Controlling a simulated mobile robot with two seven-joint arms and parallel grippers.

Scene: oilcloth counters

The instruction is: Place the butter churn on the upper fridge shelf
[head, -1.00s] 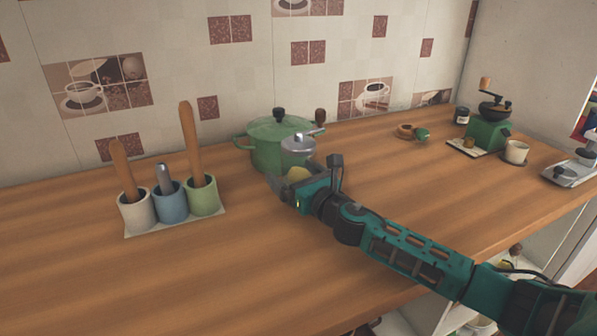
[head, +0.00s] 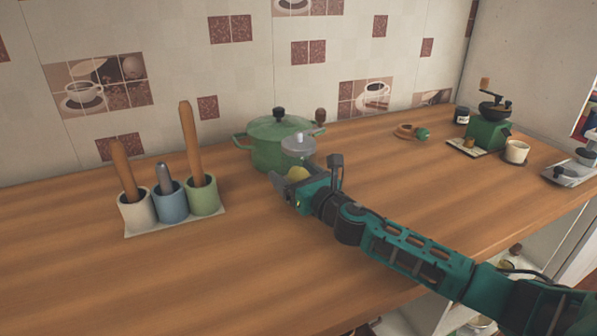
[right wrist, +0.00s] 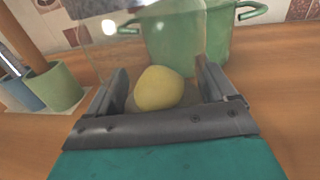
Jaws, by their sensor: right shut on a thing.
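The butter churn (head: 298,147) is a clear glass jar with a metal lid, a crank with a brown knob, and a yellow lump inside. It stands upright on the wooden counter, in front of the green pot. My right gripper (head: 284,183) reaches in from the right and is shut on the jar low down. In the right wrist view the fingers (right wrist: 158,90) lie on either side of the glass churn (right wrist: 112,52), with the yellow lump between them. The fingers partly hide the jar's base. My left gripper and the upper fridge shelf are not in view.
The green lidded pot (head: 262,150) is close behind the churn. A holder with three cups of utensils (head: 171,206) stands to the left. A green coffee grinder (head: 487,134), a cup (head: 516,151) and a scale (head: 572,172) are at the right. The front left counter is clear.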

